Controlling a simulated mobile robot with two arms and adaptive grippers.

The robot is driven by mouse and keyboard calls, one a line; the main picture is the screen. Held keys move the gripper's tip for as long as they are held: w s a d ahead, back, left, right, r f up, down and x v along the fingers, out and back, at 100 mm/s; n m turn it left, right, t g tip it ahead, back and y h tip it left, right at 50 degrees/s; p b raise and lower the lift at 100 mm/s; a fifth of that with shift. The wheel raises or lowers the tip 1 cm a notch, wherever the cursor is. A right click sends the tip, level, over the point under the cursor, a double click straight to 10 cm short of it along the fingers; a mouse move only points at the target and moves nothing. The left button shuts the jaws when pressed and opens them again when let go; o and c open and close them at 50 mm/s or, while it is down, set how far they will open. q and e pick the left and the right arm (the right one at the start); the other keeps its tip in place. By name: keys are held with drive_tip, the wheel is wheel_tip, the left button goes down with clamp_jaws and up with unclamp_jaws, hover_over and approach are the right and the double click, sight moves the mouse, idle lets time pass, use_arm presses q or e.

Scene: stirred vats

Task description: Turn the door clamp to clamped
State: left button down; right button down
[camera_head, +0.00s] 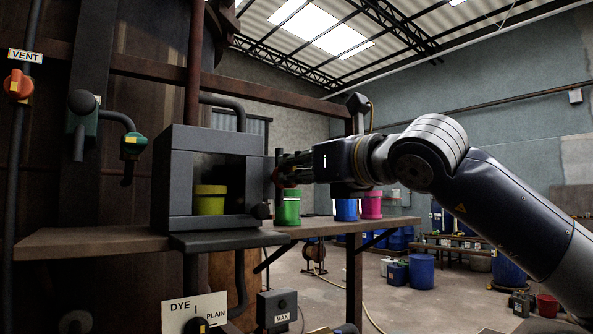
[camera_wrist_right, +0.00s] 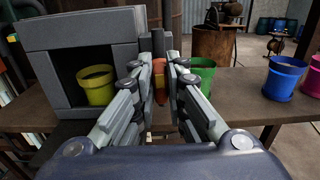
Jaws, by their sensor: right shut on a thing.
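My right gripper (camera_head: 283,170) reaches in from the right to the right side of a grey box (camera_head: 180,140). The handle points down beside the box's right edge. In the head view the fingers mostly hide it. The box front is open, with a yellow-green pot (camera_head: 209,202) inside; a dark flat panel (camera_head: 230,240) juts out below the opening. My left gripper is not in view.
Green (camera_head: 288,208), blue (camera_head: 346,210) and pink (camera_head: 372,206) pots stand on the wooden shelf (camera_head: 100,242) right of the box, close under my right gripper. An orange vent handle (camera_head: 17,85) and a dye sign (camera_head: 194,312) are at the left.

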drive_tip(key=n+b, duration=0.1)
drive_tip(key=n, duration=0.2)
drive_tip(key=shift+s+a+f+b, duration=0.1)
drive_tip(key=shift+a+b, duration=0.05)
drive_tip(key=shift+b, duration=0.15)
drive_tip(key=n, duration=0.9)
drive_tip(key=f+n, duration=0.1)
drive_tip(key=n, duration=0.4)
drive_tip(key=shift+s+a+n+b, duration=0.2)
drive_tip(key=shift+a+n+b, duration=0.1)
drive_tip(key=c, duration=1.7)
unclamp_jaws()
drive_tip(key=shift+o, duration=0.5)
